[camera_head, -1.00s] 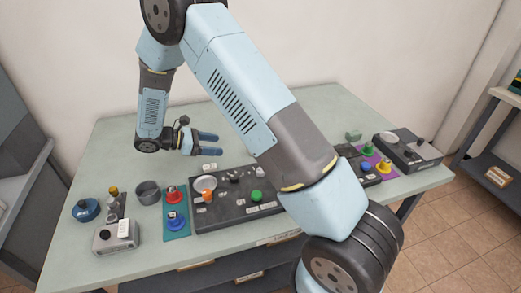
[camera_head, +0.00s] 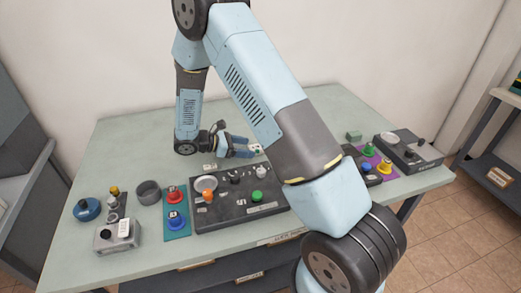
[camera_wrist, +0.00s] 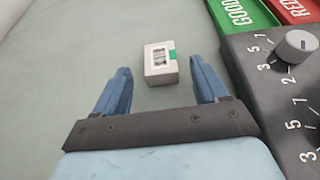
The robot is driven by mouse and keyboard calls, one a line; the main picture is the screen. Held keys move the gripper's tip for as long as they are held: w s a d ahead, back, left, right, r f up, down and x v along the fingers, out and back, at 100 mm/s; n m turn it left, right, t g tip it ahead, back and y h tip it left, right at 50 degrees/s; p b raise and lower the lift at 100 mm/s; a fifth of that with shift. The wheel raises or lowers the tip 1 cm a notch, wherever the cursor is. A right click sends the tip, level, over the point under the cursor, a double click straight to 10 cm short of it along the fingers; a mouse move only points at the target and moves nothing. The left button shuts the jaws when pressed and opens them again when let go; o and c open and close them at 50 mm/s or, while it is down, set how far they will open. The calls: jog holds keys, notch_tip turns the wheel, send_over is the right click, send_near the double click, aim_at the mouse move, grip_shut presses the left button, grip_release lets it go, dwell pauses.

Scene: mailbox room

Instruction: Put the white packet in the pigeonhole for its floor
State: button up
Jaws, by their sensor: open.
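The white packet (camera_wrist: 156,66) in the wrist view is a small pale box with a dark printed label and a green band at its right end. It lies on the pale table, between and slightly beyond my open fingertips, with a gap on each side. My gripper (camera_wrist: 159,72) is empty; its blue fingers are spread apart. In the head view my gripper (camera_head: 240,147) is low over the back middle of the table, pointing right. A small white and green patch, probably the packet (camera_head: 256,148), shows at its tips. I see no pigeonholes clearly.
A dark panel with knobs (camera_head: 236,211) lies in front of my gripper; its dial and numbers show at right in the wrist view. A green tray (camera_wrist: 243,14) and a red tray (camera_wrist: 297,9) stand beyond. A shelf (camera_head: 490,165) stands at far right.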

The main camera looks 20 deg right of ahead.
aim_at(256, 150)
jog(key=x, duration=0.2)
jog(key=shift+d, duration=0.35)
jog(key=c, duration=1.2)
